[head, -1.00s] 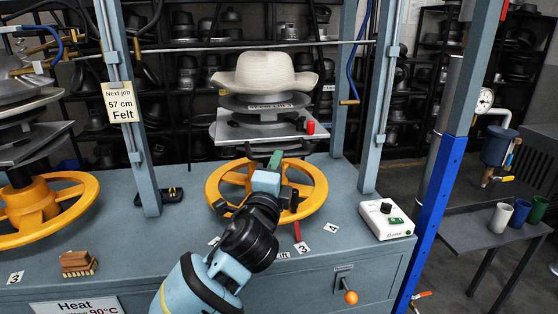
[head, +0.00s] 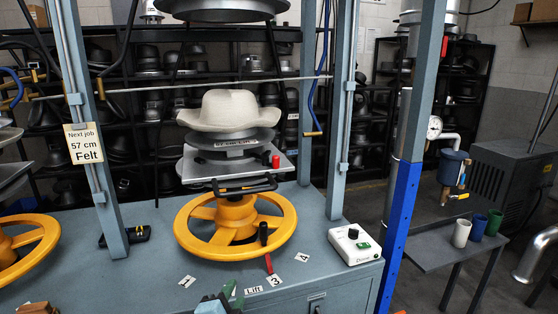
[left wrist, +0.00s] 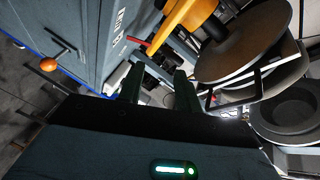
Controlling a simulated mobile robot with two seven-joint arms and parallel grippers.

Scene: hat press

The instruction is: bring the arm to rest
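My left gripper (head: 230,294) shows only in part at the bottom edge of the head view, in front of the bench and below the yellow handwheel (head: 198,248). In the left wrist view its two dark fingers (left wrist: 158,88) stand apart with nothing held between them. The handwheel is clear of the gripper. A cream felt hat (head: 228,112) sits on the press above the wheel. The rest of my left arm is out of the head view. My right gripper is not in view.
A white control box (head: 355,244) stands at the bench's right. The blue post (head: 401,225) rises beyond it. Several cups stand on the side table (head: 428,254). An orange-knobbed handle (left wrist: 48,65) shows in the left wrist view. A second yellow wheel (head: 35,245) is at left.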

